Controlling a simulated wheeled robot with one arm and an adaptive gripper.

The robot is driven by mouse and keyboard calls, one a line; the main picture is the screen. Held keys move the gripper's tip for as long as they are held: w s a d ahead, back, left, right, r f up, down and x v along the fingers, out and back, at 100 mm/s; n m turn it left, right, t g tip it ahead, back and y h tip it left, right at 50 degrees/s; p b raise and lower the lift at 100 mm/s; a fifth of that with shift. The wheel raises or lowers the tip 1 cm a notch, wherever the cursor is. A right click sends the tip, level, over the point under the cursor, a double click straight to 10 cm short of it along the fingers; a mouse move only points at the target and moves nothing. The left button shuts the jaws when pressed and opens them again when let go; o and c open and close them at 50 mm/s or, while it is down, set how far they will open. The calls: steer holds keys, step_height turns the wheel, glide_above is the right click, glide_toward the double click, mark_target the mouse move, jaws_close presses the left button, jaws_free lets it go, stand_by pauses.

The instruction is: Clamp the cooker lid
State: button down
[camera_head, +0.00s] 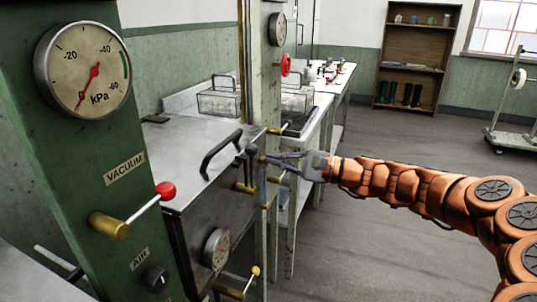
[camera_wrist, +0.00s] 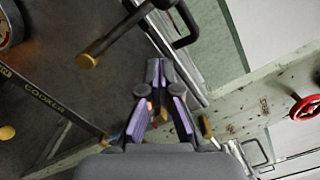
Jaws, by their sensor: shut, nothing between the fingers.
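The cooker (camera_head: 216,222) is a grey metal box beside the green panel in the head view. Its flat lid (camera_head: 180,135) lies on top, looks down flat, and has a black bar handle (camera_head: 212,158). A dark knob (camera_head: 251,149) stands near the lid's right edge, close to my fingertips. My gripper (camera_head: 268,159) is shut and empty at the cooker's right side; touching or apart is unclear. In the wrist view my gripper (camera_wrist: 157,68) has its tips together, and a brass-ended bar (camera_wrist: 103,42) is left of them. The COOKER label (camera_wrist: 42,97) is further left.
A vacuum gauge (camera_head: 83,69) and a red-knobbed lever (camera_head: 148,203) are on the green panel at left. A pale post (camera_head: 263,80) stands behind the cooker. A red handwheel (camera_wrist: 306,108) is at right in the wrist view. The floor (camera_head: 365,240) at right is free.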

steer(key=v, duration=0.9)
steer(key=shift+d, duration=0.2)
steer(key=shift+s, duration=0.1)
steer(key=s+a+f+n+g+h, duration=0.1)
steer(key=s+a+n+g+h, duration=0.2)
steer(key=s+a+n+g, duration=0.55)
steer(key=s+d+f+t+h, duration=0.15)
steer(key=s+f+h, duration=0.45)
steer(key=s, duration=0.7)
steer(key=s+d+f+n+h, duration=0.1)
steer(key=s+d+f+h, duration=0.4)
steer(key=s+d, duration=0.35)
steer(key=s+d+f+h, duration=0.4)
steer(key=s+d+f, duration=0.25)
steer(key=d, duration=0.25)
step_height(320, 180, up, 23)
steer(key=s+p, duration=0.1)
steer(key=p, duration=2)
steer(key=shift+s+p, duration=0.3)
steer(key=shift+p, duration=0.1)
steer(key=c, duration=1.9)
jaws_free()
steer(key=shift+a, duration=0.1)
